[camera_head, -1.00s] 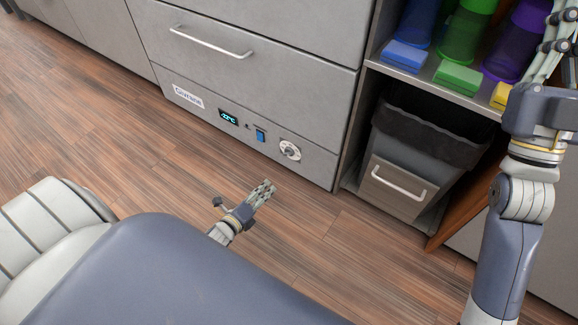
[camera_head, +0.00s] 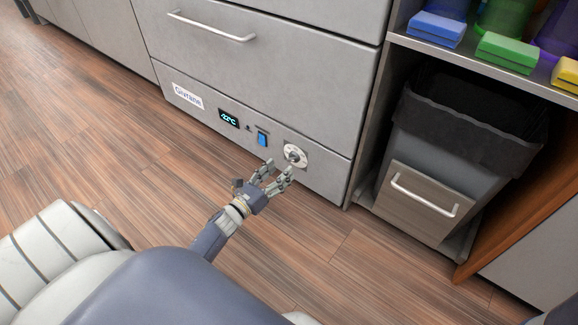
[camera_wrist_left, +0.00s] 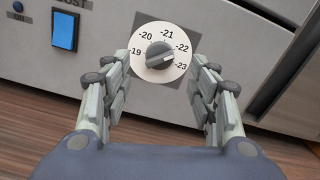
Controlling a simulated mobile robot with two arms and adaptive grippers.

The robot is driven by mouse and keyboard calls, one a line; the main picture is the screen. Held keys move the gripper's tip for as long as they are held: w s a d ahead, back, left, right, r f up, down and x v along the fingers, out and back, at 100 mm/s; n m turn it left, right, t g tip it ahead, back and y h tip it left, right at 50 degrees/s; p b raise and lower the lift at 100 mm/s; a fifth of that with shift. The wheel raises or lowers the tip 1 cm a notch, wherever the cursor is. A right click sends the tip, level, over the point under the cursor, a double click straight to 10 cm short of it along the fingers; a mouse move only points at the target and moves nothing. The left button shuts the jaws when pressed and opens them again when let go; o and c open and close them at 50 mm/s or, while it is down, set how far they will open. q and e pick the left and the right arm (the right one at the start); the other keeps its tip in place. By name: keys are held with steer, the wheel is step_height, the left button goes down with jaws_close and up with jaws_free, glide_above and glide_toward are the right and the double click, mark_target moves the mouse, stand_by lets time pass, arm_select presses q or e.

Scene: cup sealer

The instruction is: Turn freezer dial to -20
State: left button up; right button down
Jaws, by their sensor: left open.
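The freezer dial (camera_head: 295,155) is a round white plate with a dark grey knob, low on the grey freezer front. In the left wrist view the dial (camera_wrist_left: 151,41) shows marks from -19 to -23. The freezer display (camera_head: 229,118) seems to read -22°C. My left gripper (camera_head: 279,168) is open and empty just in front of the dial, its fingers on either side in the left wrist view (camera_wrist_left: 162,66). My right gripper is out of view.
A blue switch (camera_head: 262,139) sits left of the dial. A drawer handle (camera_head: 212,28) is above. A bin in a cabinet (camera_head: 425,195) stands to the right, below a shelf with coloured boxes. Wood floor in front is clear.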

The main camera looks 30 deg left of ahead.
mark_target(290, 161)
arm_select(q)
steer(key=w+b, duration=0.1)
steer(key=w, duration=0.3)
steer(key=shift+w+d+f+b, duration=0.15)
steer(key=shift+w+b, duration=0.1)
steer(key=shift+b, duration=0.1)
steer(key=shift+w, duration=0.65)
steer(key=c, duration=1.1)
